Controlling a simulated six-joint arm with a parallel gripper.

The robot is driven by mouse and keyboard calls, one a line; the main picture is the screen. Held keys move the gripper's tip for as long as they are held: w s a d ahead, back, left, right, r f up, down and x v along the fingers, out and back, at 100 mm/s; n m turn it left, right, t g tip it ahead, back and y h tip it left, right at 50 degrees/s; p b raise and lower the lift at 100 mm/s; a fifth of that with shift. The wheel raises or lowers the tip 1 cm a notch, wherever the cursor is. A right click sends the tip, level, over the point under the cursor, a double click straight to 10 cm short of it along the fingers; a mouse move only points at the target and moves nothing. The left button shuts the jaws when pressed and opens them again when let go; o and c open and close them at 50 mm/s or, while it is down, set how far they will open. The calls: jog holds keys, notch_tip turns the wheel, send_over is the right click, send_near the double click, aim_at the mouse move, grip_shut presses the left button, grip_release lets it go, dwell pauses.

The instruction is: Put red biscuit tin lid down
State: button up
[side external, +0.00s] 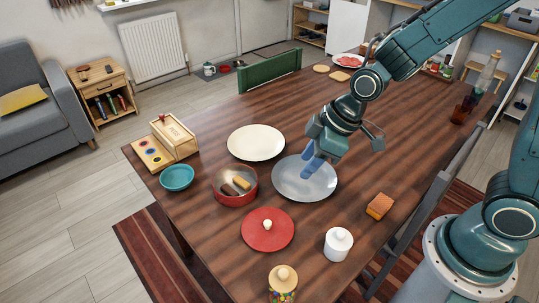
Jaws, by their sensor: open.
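The red biscuit tin lid (267,230) lies flat on the table, knob up, in front of the red tin. The red tin (235,197) stands open, with a few biscuits visible inside. My gripper (310,166) is open and empty, with its blue fingers above the pale blue-grey plate (304,188). It is up and to the right of the lid, apart from it. Whether the fingertips touch the plate cannot be told.
A cream plate (256,143), teal bowl (177,177) and wooden box (173,137) stand behind and left. A white lidded jar (338,244), a jar of sweets (283,281) and an orange-brown block (380,206) stand nearer. The table's far right middle is clear.

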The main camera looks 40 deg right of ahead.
jog(key=s+d+r+m+t+h, duration=0.1)
jog(key=s+d+r+m, duration=0.3)
jog(key=s+r, duration=0.4)
jog(key=s+d+r+m+h, duration=0.1)
jog(key=s+d+r+m, duration=0.3)
jog(key=s+r, duration=0.3)
jog(key=shift+s+d+r+t+h, duration=0.4)
jog(key=shift+s+d, duration=0.1)
jog(key=shift+d, duration=0.4)
